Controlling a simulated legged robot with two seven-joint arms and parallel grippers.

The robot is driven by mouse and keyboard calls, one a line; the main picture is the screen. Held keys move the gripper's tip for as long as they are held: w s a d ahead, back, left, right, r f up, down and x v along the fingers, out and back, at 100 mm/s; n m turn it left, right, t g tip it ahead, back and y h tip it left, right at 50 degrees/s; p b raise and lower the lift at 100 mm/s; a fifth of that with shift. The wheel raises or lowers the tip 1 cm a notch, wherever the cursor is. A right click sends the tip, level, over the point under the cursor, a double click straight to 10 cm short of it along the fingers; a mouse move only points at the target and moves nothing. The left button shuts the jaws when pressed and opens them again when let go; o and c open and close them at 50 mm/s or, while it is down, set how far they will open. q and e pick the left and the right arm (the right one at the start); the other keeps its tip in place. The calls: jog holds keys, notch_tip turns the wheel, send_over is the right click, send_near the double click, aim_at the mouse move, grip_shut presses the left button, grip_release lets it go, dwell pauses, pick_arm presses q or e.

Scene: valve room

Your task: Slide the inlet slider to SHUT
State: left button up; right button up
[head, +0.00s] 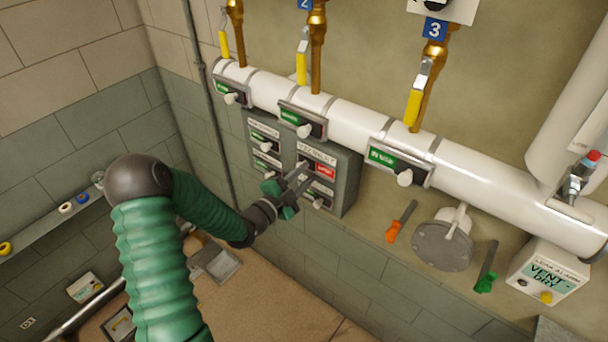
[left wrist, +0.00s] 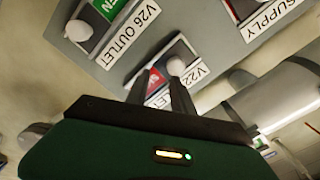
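The valve panel (head: 348,180) is a grey box under the white pipe. The inlet slider is at its upper right, labelled V22 INLET (head: 318,152). A red window (head: 325,172) shows at its right side in the head view. In the left wrist view its white knob (left wrist: 176,65) is at one end of the slot, with red (left wrist: 154,78) at the other. My left gripper (head: 302,176) is in front of this slider. Its two fingers (left wrist: 160,80) stand apart, with the knob just beyond the right fingertip. Contact cannot be told. My right gripper is out of view.
The V26 OUTLET slider (left wrist: 80,30) is beside it with a green window. Other sliders with green windows are on the panel's left and along the white pipe (head: 355,122). Orange (head: 394,231) and green (head: 486,283) handles are at the right.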

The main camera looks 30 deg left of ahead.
pick_arm(q)
jog(key=s+a+b, duration=0.3)
jog(key=s+a, duration=0.1)
jog(key=s, duration=1.3)
jog(key=w+d+f+n+g+y+b, duration=0.1)
jog(key=w+d+f+n+g+b, duration=0.15)
jog(key=f+g, duration=0.35)
jog(key=w+d+f+n+g+y+b, duration=0.1)
jog(key=d+f+n+g+y+b, duration=0.2)
jog(key=f, duration=0.5)
jog(key=s+d+f+n+g+h, duration=0.1)
jog(key=s+d+n+g, duration=0.2)
jog(key=s+d, duration=0.2)
jog(key=s+d+f+n+g+h, duration=0.1)
jog(key=s+d+n+g, duration=0.2)
jog(key=d, duration=0.6)
jog(key=shift+s+n+b, duration=0.35)
jog(key=shift+s+n, duration=0.1)
jog(key=shift+s, duration=0.45)
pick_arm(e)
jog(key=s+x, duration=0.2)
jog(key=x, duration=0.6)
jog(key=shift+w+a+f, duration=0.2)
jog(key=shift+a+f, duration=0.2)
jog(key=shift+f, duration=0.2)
